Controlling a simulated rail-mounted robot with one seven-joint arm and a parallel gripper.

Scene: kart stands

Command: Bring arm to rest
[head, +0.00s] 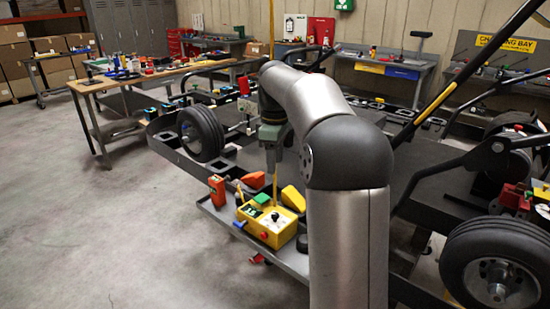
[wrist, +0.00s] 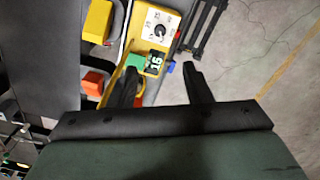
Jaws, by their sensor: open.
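My arm reaches forward and bends down over the kart stand in the head view. My gripper (head: 272,177) points down above the grey tray (head: 284,258) on the stand's near side. In the wrist view my gripper (wrist: 160,84) has two dark fingers spread apart, with nothing held between them. A yellow control box (head: 266,228) with a dial stands on the tray below the gripper. The yellow box also shows ahead of the fingers in the wrist view (wrist: 166,47), and the left finger overlaps its near end. The gap between fingers and box is hard to judge.
Kart wheels (head: 201,133) flank the stand. A workbench (head: 150,80) stands behind left. The floor (head: 80,220) at left is clear.

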